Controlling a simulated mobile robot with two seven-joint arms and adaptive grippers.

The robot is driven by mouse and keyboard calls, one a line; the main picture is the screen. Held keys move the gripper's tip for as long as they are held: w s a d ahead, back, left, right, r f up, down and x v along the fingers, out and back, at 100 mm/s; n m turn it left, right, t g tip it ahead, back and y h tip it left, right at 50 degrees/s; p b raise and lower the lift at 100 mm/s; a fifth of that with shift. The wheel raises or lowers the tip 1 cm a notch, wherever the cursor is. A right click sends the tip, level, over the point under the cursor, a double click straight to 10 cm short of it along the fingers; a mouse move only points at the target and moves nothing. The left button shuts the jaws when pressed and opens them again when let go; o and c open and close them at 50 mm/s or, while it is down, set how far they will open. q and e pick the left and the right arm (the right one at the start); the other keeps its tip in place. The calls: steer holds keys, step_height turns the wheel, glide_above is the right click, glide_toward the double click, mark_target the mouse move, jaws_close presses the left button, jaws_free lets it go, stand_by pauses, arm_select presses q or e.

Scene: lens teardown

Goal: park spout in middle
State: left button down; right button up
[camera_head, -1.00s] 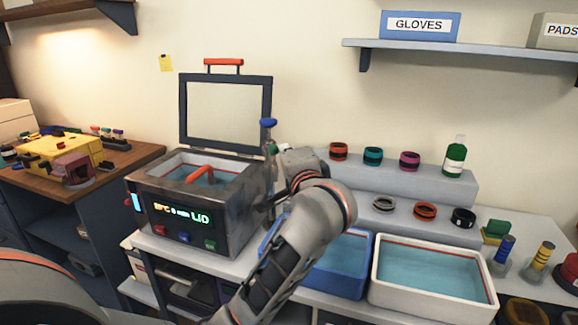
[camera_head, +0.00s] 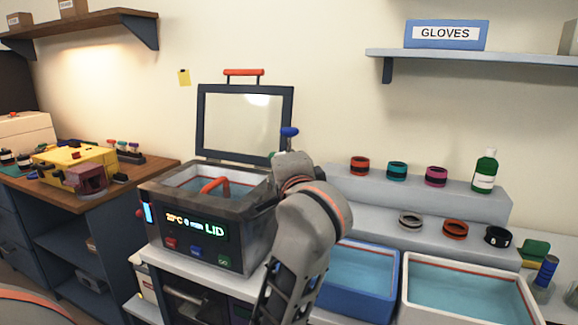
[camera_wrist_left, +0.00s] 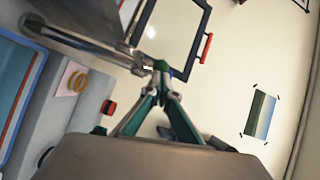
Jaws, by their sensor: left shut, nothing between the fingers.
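A grey metal pipe, which looks like the spout (camera_wrist_left: 80,40), runs across the upper left of the left wrist view. In the head view it is hidden behind my arm. A blue knob (camera_head: 289,132) stands upright at the back right of the cleaner, just above my left gripper (camera_head: 283,158). In the left wrist view, my left gripper (camera_wrist_left: 160,68) has its green fingers closed together at the tips, close beside the pipe's right end. I cannot tell whether they touch it. My right gripper is not in view.
The cleaner (camera_head: 160,200) has its framed lid (camera_head: 200,120) raised behind it. A blue basin (camera_head: 388,262) and a white basin (camera_head: 405,300) of water stand to the right. Several rings and a green bottle (camera_head: 485,170) sit on a grey step (camera_head: 400,188) behind the basins.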

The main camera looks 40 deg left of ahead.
arm_select(q)
steer(key=shift+s+a, duration=0.25)
steer(key=shift+a, duration=0.25)
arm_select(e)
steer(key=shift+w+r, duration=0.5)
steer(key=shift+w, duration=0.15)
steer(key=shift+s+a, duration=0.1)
